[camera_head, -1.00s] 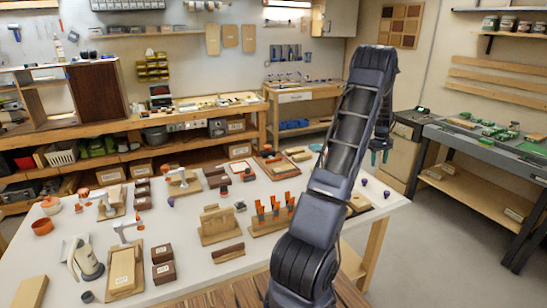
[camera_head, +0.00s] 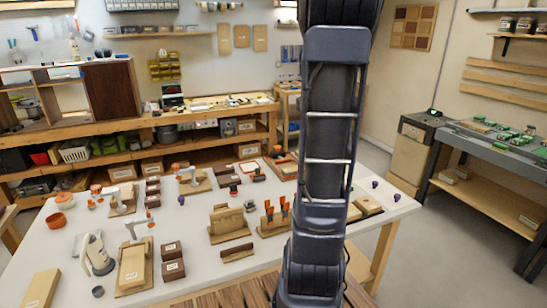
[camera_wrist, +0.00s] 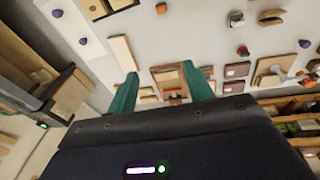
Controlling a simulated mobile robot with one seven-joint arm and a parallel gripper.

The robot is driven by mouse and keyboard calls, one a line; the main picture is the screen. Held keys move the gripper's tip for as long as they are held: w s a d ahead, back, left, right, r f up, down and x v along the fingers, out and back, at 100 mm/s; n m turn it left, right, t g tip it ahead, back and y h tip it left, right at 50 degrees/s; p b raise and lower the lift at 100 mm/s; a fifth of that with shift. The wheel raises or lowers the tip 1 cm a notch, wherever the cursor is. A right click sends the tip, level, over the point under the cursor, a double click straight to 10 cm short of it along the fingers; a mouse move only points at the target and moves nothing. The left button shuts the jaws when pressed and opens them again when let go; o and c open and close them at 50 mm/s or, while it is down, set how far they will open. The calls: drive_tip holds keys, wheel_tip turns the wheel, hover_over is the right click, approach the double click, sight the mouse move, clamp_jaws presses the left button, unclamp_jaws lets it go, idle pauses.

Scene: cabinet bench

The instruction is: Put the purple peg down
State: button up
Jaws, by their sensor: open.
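Three small purple pegs stand on the white table. In the head view, one peg (camera_head: 375,184) and another peg (camera_head: 397,197) are near the right end, and a third peg (camera_head: 181,200) is at the left. In the wrist view, purple pegs show at the upper left (camera_wrist: 57,13), just below it (camera_wrist: 83,41), and at the far right (camera_wrist: 304,43). My gripper (camera_wrist: 160,71) has two green fingers spread apart with nothing between them. It is high over the table, apart from all the pegs. The head view does not show my gripper.
The white table (camera_head: 205,240) holds wooden blocks, a rack with orange-handled tools (camera_head: 275,217), and dark boxes (camera_head: 172,260). A shelved bench (camera_head: 205,115) runs along the back wall. A grey workbench (camera_head: 490,150) stands at the right across open floor.

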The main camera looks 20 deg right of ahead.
drive_tip(key=s+a+r+t, duration=0.1)
drive_tip(key=s+a, duration=0.3)
drive_tip(key=a, duration=0.3)
drive_tip(key=s+a+r+t, duration=0.15)
drive_tip(key=s+a, duration=0.25)
drive_tip(key=a, duration=0.4)
drive_tip(key=s+a+f+y, duration=0.1)
drive_tip(key=s+a+f, duration=0.2)
drive_tip(key=s+a, duration=0.7)
drive_tip(key=s, duration=0.3)
drive_tip(key=shift+n+y, duration=0.3)
drive_tip(key=shift+n, duration=0.1)
